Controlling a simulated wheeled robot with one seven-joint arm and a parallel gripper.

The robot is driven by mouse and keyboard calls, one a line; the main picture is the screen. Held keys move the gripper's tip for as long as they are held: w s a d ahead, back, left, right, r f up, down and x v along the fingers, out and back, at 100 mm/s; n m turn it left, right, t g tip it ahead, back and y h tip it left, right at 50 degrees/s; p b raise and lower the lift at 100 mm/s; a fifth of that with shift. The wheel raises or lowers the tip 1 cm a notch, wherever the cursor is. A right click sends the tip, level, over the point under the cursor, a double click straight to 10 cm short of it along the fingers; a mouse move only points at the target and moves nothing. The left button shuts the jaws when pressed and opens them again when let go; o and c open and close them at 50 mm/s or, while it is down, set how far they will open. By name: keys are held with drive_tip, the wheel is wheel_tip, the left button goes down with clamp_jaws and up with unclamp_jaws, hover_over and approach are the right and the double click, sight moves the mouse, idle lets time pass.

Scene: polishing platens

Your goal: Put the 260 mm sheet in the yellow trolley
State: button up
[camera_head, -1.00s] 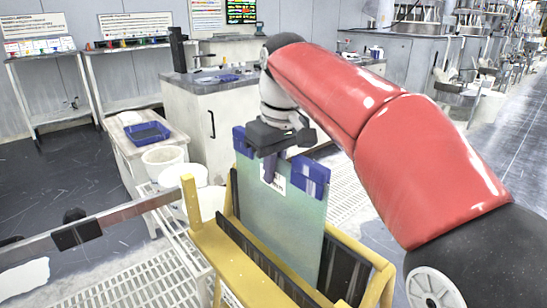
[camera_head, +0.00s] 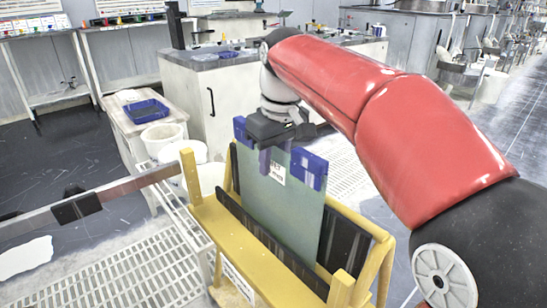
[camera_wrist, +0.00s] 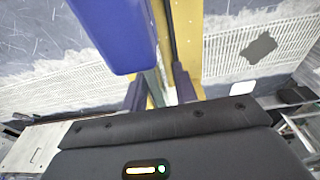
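The sheet (camera_head: 283,215) is a grey-green upright plate with a white label and a blue clip at each top corner. In the head view it stands in the yellow trolley (camera_head: 226,236), between its dark slats; its lower edge is hidden. My gripper (camera_head: 275,160) is at the sheet's top edge, between the clips. Its fingers look parted, one on each side of the sheet. In the wrist view my gripper (camera_wrist: 160,94) shows a gap between its fingers with the sheet's edge in it. A blue clip (camera_wrist: 112,35) fills the upper left there.
A side table (camera_head: 125,125) with a blue tray (camera_head: 146,111) and white buckets (camera_head: 160,137) stand left of the trolley. A white-fronted cabinet (camera_head: 235,95) stands behind. White grating (camera_head: 130,282) covers the floor around the trolley.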

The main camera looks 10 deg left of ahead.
drive_tip(key=r+p, duration=0.1)
drive_tip(key=r, duration=0.3)
drive_tip(key=d+r+p, duration=0.1)
drive_tip(key=r, duration=0.3)
drive_tip(key=s+r+p, duration=0.1)
drive_tip(key=r, duration=0.3)
drive_tip(key=shift+d+p, duration=0.15)
drive_tip(key=shift+p, duration=0.2)
drive_tip(key=shift+s, duration=0.1)
